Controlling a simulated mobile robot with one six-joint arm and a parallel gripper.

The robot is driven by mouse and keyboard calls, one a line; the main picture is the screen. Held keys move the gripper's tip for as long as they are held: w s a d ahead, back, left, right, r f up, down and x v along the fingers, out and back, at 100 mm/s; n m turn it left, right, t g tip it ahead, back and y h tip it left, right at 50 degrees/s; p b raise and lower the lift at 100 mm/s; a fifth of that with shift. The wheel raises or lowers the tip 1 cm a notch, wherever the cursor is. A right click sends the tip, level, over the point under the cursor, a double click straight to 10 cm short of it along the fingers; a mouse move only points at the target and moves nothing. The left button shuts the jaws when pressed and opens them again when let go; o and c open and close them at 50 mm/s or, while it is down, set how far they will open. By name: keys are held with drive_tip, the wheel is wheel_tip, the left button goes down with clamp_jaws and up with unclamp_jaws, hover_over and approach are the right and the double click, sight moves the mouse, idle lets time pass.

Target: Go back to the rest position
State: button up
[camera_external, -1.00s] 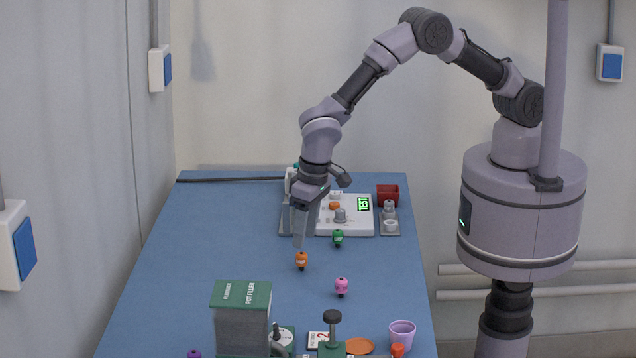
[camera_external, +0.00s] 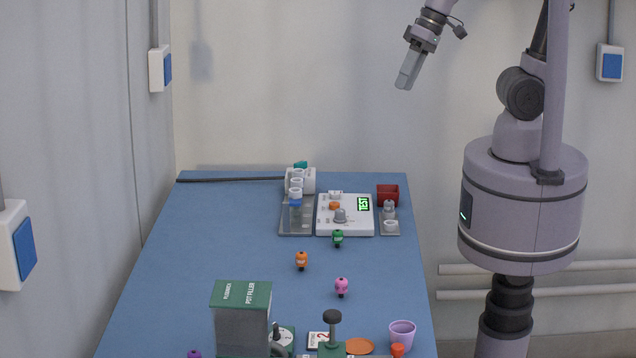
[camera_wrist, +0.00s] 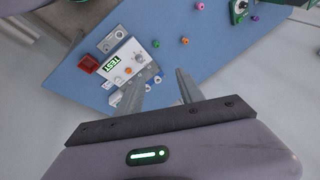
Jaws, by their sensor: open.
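My gripper (camera_external: 406,74) is raised high above the right side of the table, well clear of everything on it. In the wrist view its two fingers (camera_wrist: 158,88) stand apart with nothing between them. The blue table (camera_external: 190,270) lies below, and it also fills the middle of the wrist view (camera_wrist: 215,55). My arm is folded back toward its column.
A white device (camera_external: 350,222) with a lit TEST display stands at the table's back, beside a rack of white pieces (camera_external: 296,215) and a red box (camera_external: 388,190). Small orange (camera_external: 301,261), green (camera_external: 338,238) and pink (camera_external: 341,286) items stand mid-table. A pot filler (camera_external: 241,315) and purple cup (camera_external: 402,333) are in front.

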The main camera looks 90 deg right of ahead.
drive_tip(key=s+d+f+t, duration=0.1)
drive_tip(key=s, duration=0.5)
drive_tip(key=shift+s+d, duration=0.15)
drive_tip(key=shift+s, duration=0.2)
wheel_tip(320, 180, down, 8)
drive_tip(key=b, duration=0.7)
drive_tip(key=shift+b, duration=0.35)
drive_tip(key=shift+r, duration=0.1)
